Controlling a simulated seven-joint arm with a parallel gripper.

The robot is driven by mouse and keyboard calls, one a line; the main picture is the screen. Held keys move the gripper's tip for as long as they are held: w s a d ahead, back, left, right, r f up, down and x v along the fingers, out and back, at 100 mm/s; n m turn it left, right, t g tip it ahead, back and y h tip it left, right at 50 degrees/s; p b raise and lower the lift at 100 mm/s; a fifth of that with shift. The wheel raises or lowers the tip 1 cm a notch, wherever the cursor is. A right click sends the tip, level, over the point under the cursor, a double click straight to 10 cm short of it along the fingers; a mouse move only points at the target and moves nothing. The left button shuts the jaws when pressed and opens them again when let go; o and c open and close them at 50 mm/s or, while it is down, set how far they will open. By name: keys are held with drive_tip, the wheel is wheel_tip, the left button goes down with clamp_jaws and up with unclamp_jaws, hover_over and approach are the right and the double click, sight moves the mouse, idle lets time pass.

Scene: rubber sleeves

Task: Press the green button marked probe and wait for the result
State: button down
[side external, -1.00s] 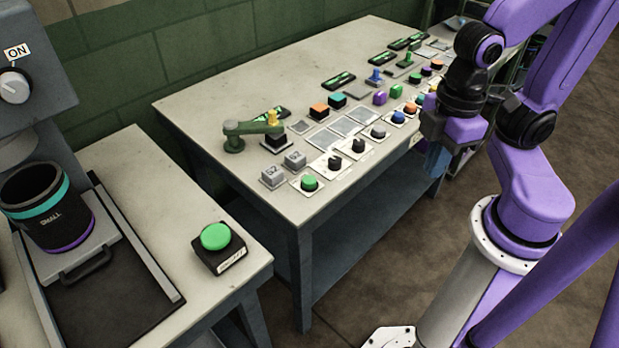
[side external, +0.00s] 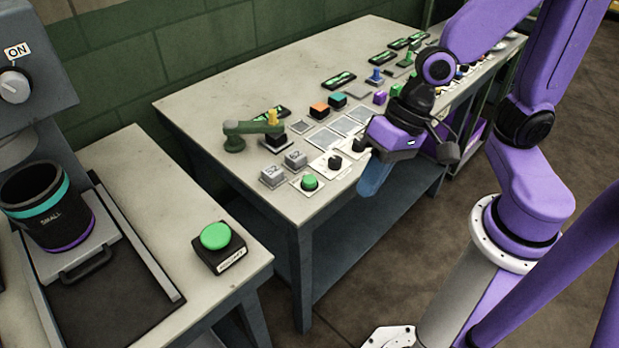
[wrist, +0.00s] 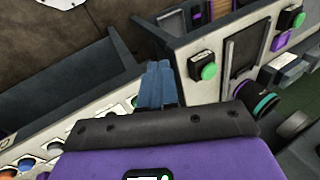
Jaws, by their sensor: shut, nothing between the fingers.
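A domed green button (side external: 215,236) on a black base sits near the front corner of the left table; its white label is too small to read. In the wrist view a green button (wrist: 208,72) on a black base shows to the right of my fingers. A second, smaller green button (side external: 310,183) sits on a pale plate at the near corner of the long table; its marking is not readable either. My gripper (side external: 365,192) has blue fingers, shut and empty, pointing down off the long table's front edge, apart from both buttons. The fingers also show in the wrist view (wrist: 158,68).
The long table (side external: 205,105) carries several knobs, coloured blocks and a green lever arm (side external: 245,128). On the left table stand a machine with an ON dial (side external: 14,87) and a black cup (side external: 48,208) with teal and purple bands. A gap separates the tables.

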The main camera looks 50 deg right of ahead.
drive_tip(key=w+f+m+t, duration=0.2)
drive_tip(key=w+m+t, duration=0.2)
drive_tip(key=w+m, duration=0.65)
drive_tip(key=m+t+h, duration=0.3)
drive_tip(key=m+t, duration=0.1)
drive_tip(key=m, duration=0.9)
hover_over(313, 181)
drive_tip(key=f, duration=0.1)
drive_tip(key=shift+f, duration=0.1)
drive_tip(key=shift+f, duration=4.35)
drive_tip(key=shift+f, duration=0.1)
drive_tip(key=shift+f, duration=0.35)
